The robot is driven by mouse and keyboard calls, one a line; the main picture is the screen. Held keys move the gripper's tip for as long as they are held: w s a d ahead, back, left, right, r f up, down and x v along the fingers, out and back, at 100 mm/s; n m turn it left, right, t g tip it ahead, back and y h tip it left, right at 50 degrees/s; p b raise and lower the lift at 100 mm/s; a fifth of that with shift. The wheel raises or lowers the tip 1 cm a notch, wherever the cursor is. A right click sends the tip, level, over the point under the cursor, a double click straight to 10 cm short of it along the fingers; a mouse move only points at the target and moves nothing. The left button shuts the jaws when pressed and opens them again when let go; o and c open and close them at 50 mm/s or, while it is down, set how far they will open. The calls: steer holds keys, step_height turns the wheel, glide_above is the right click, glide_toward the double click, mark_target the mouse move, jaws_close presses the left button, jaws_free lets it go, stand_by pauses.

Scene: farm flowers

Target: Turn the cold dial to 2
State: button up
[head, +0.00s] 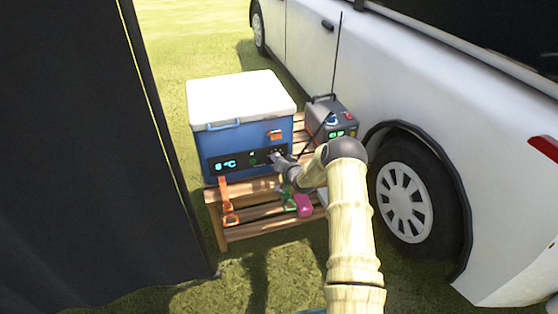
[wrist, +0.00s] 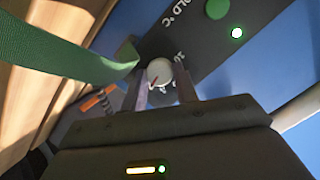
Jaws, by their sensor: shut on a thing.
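A blue cool box (head: 248,128) with a white lid stands on a slatted wooden stand. Its dark front panel (head: 222,165) has a lit cyan display that seems to read 8 °C. My gripper (head: 277,157) is at the right end of this panel and covers the dial in the head view. In the wrist view, the cold dial (wrist: 160,72) is a small pale round knob with a red pointer mark. My gripper (wrist: 162,90) has one finger on each side of it and is shut on it. Tilted "COLD °C" lettering shows beside it; most scale numbers are hidden or unreadable.
A green strap (wrist: 60,55) hangs close to the left finger. A green button (wrist: 218,8) and a lit green lamp sit on the panel. A grey power box (head: 331,118) stands right of the cool box, near the white van (head: 400,75). A dark curtain (head: 75,150) is at left.

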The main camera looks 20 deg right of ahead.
steer(key=shift+f, duration=0.1)
stand_by(0.4)
steer(key=o, duration=1)
steer(key=shift+c, duration=0.2)
steer(key=shift+s, duration=0.15)
steer(key=p+v, duration=0.4)
steer(key=v, duration=1.3)
steer(key=shift+d, duration=0.3)
